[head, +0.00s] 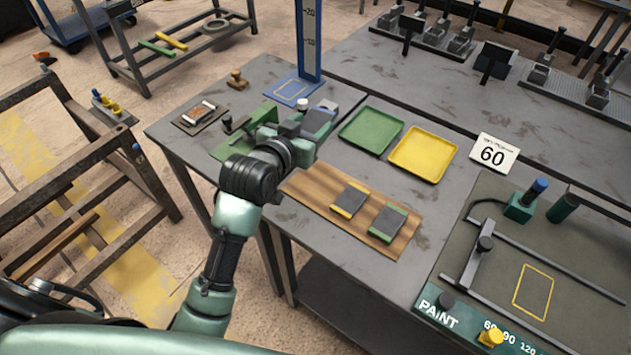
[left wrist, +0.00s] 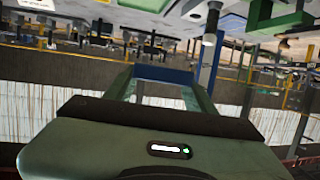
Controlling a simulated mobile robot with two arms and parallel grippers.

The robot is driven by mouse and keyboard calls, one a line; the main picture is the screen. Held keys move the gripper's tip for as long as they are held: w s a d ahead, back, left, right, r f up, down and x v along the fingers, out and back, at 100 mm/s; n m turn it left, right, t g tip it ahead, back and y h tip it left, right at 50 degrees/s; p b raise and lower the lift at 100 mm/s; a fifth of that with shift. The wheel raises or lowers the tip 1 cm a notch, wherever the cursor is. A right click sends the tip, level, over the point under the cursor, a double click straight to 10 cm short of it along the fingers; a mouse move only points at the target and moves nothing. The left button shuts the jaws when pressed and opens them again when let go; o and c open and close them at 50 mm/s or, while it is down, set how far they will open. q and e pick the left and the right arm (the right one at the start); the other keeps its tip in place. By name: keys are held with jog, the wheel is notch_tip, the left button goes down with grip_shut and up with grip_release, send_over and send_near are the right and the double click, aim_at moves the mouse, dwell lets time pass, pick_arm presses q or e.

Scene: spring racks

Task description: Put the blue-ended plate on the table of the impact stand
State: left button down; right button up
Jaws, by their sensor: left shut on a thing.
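My left gripper (head: 328,108) is above the bench in the head view, just right of the impact stand's table. It is shut on a grey plate (head: 345,94). In the left wrist view the plate (left wrist: 160,95) sits between the two fingers, with its blue end (left wrist: 165,75) pointing away from the gripper. The impact stand has a tall blue scaled column (head: 308,40) and a small blue table (head: 288,92) with a yellow outline, partly beside the gripper. The outline looks empty. My right gripper is not in view.
A green tray (head: 371,130) and a yellow tray (head: 423,153) lie empty right of the gripper. A wooden board (head: 310,189) holds a yellow-ended plate (head: 350,200) and a green-ended plate (head: 387,223).

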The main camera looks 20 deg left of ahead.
pick_arm(q)
send_over(311, 188)
notch_tip(311, 188, down, 15)
jog(key=shift+r+p, duration=0.1)
jog(key=shift+p, duration=0.3)
notch_tip(311, 188, down, 3)
jog(key=shift+f, duration=0.15)
jog(key=shift+f+p, duration=0.35)
jog(key=shift+f, duration=0.15)
jog(key=shift+f, duration=0.15)
jog(key=c, duration=0.5)
grip_release()
jog(key=shift+s+f, duration=0.1)
jog(key=shift+f, duration=0.05)
